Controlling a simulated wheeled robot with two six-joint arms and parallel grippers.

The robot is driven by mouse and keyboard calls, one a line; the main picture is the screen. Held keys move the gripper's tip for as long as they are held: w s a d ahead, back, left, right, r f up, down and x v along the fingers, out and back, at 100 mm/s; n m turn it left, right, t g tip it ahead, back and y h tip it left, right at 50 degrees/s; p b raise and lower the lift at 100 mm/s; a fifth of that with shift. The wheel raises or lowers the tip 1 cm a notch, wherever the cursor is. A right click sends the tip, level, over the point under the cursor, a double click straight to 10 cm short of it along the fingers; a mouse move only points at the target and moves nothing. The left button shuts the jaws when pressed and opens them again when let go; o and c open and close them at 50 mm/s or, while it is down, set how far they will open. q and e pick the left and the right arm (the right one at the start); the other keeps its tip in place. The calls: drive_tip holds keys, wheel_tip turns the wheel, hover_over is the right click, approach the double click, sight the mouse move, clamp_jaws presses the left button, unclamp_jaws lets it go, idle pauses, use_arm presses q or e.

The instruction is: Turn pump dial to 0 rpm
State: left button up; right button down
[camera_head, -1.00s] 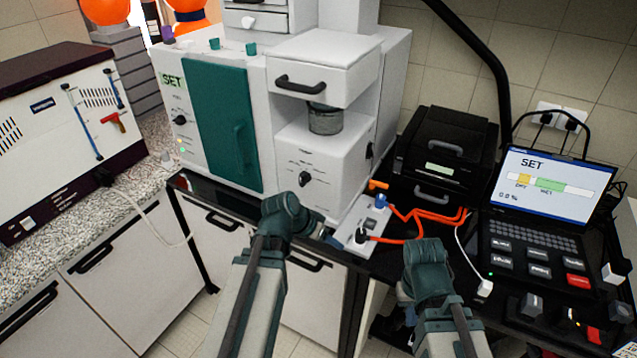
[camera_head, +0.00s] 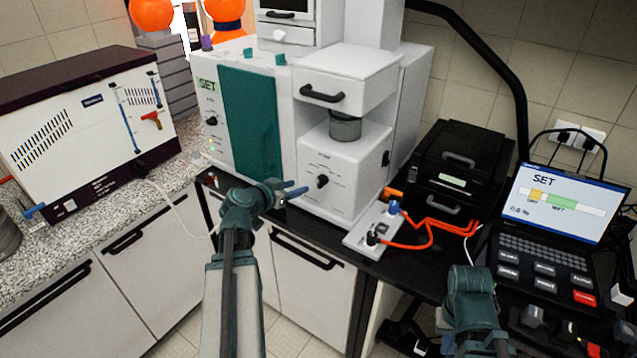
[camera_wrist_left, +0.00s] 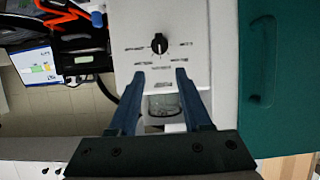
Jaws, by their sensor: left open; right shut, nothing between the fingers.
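A black dial (camera_head: 322,181) with a pale pointer mark sits on the front of the white lower box of the machine, with labels around it. It also shows in the left wrist view (camera_wrist_left: 159,43), just beyond the fingertips. My left gripper (camera_head: 297,190) is open and empty in front of that box, left of the dial and apart from it. A second black dial (camera_head: 211,121) is on the panel left of the green door. I cannot read the labels of either dial. My right gripper (camera_head: 470,290) is shut and empty at the lower right; its fingertips are hard to see.
A power strip (camera_head: 368,236) with orange cables lies on the black bench, right of the box. A black device (camera_head: 455,175) and a laptop (camera_head: 555,210) reading 0.0 % stand further right. A white instrument (camera_head: 85,125) is on the left counter.

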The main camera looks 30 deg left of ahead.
sight(318, 180)
use_arm(q)
drive_tip(key=b+x, duration=0.4)
drive_tip(key=x, duration=0.8)
drive_tip(key=shift+w+d+f, duration=0.1)
drive_tip(key=shift+f, duration=0.05)
clamp_jaws()
